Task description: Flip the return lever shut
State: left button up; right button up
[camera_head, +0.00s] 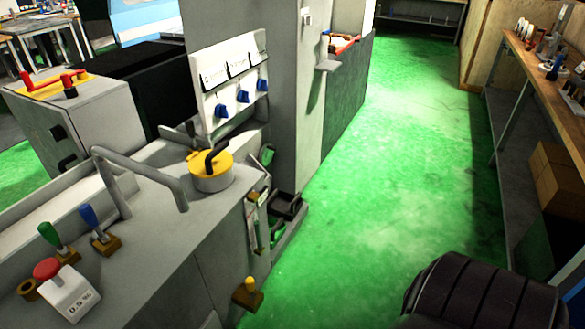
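A yellow-knobbed lever (250,287) sticks out from the machine's front, low near the bottom. I cannot tell which of these is the return lever, or whether it is open or shut. Neither of my grippers is in view.
A red knob on a grey block (68,290), a bent grey rail (140,172) and a yellow round housing with a black handle (210,168) rise from the machine. A panel with blue knobs (232,80) stands behind. Green floor (385,180) is clear to the right, beside a workbench (540,75).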

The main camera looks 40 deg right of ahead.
aim_at(250, 285)
jog(key=z, duration=1)
